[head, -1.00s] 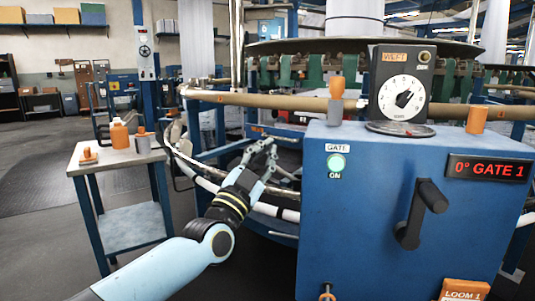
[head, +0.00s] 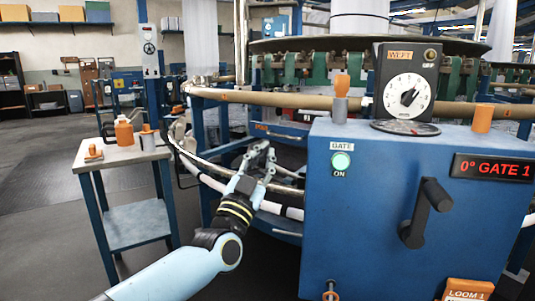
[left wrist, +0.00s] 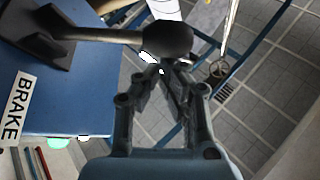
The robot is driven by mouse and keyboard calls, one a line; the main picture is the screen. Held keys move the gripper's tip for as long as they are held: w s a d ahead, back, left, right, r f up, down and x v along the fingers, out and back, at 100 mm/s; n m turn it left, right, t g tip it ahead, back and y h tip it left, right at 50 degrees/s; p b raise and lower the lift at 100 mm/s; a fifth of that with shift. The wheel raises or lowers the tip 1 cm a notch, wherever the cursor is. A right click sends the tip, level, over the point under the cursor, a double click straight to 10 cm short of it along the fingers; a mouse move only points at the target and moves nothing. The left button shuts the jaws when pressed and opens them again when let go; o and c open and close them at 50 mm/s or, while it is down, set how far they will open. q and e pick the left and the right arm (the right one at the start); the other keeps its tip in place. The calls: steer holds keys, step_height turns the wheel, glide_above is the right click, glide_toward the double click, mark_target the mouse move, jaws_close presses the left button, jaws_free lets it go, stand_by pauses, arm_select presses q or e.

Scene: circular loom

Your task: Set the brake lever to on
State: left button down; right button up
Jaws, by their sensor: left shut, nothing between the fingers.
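The brake lever (left wrist: 168,40) shows in the left wrist view as a dark shaft with a round black knob. It runs right from a black base (left wrist: 35,38) on a blue surface, beside a white BRAKE label (left wrist: 17,108). My left gripper (left wrist: 168,75) is shut and empty, with its fingertips just below the knob in that picture. I cannot tell whether they touch it. In the head view my left gripper (head: 265,158) is left of the blue cabinet (head: 370,240), and I cannot make out the brake lever there. My right gripper is out of view.
A side table (head: 135,222) with orange-topped items stands left. Loom rails (head: 270,98) lie behind my gripper.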

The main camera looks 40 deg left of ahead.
arm_select(q)
step_height(320, 180, down, 9)
steer(key=a+n+g+y+b, duration=0.1)
steer(key=n+g+y, duration=0.4)
steer(key=n, duration=1.2)
steer(key=y, duration=0.4)
steer(key=shift+s+a+r+g+y+b, duration=0.15)
steer(key=shift+s+a+g+y+b, duration=0.15)
steer(key=shift+y, duration=0.1)
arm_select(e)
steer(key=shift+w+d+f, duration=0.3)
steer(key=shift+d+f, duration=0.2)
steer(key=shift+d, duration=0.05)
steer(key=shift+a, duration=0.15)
arm_select(q)
step_height(320, 180, up, 4)
steer(key=s+a+p, duration=0.1)
steer(key=s+p, duration=0.1)
steer(key=p, duration=0.2)
steer(key=f+v, duration=0.1)
steer(key=v, duration=0.8)
steer(key=shift+b, duration=0.4)
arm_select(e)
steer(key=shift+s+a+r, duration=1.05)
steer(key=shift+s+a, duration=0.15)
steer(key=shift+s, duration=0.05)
